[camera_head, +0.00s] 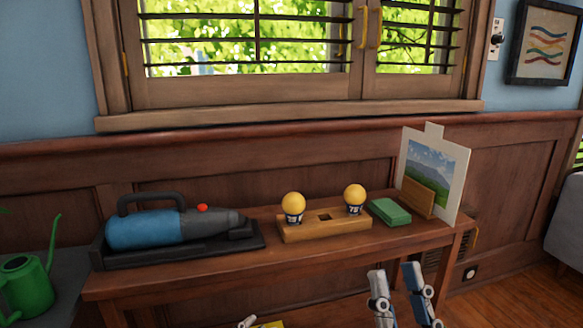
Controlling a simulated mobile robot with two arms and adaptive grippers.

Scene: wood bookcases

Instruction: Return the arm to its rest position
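My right gripper (394,272) is at the bottom right of centre, in front of the wooden table. Its two fingers point up and stand apart with nothing between them. At the bottom edge a small grey-white piece (245,322) shows, which may be a tip of my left gripper. A yellow thing (270,324) is beside it, mostly cut off by the frame. I cannot tell whether the two touch.
The wooden table (190,279) bears a blue handheld vacuum (145,230) on a black tray, a wooden block (325,229) with two yellow balls, a green block (390,211) and a landscape picture (434,163). A green watering can (27,285) stands left.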

